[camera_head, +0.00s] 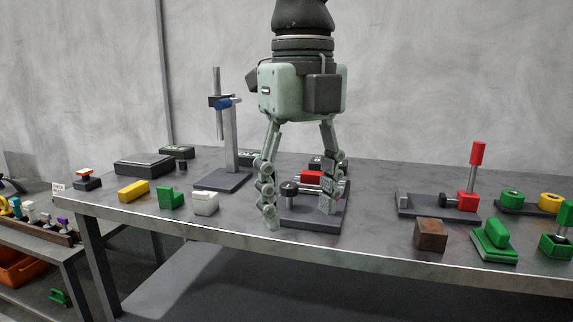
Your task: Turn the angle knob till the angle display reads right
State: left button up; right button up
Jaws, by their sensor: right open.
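My right gripper (299,213) hangs from above at the middle of the bench, fingers pointing down and spread open. Its fingers stand either side of a dark fixture plate (300,222) that carries a black round knob (289,187) and a red block (311,176). The knob is between the fingers in the picture; I cannot tell if either finger touches the fixture. A flat dark box (143,165) and a smaller dark box with a greenish top (177,152) lie to the left. I cannot tell which part is the angle knob, and no display reading is legible. My left gripper is not in view.
A stand with an upright post (231,140) and blue clamp is left of my gripper. Yellow (133,191), green (171,198) and white (205,203) blocks lie at the front left. A red-handled clamp (468,200) and a brown cube (431,234) are at right.

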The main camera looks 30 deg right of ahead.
aim_at(288, 189)
jog(key=i+l, duration=0.7)
jog(key=i, duration=0.05)
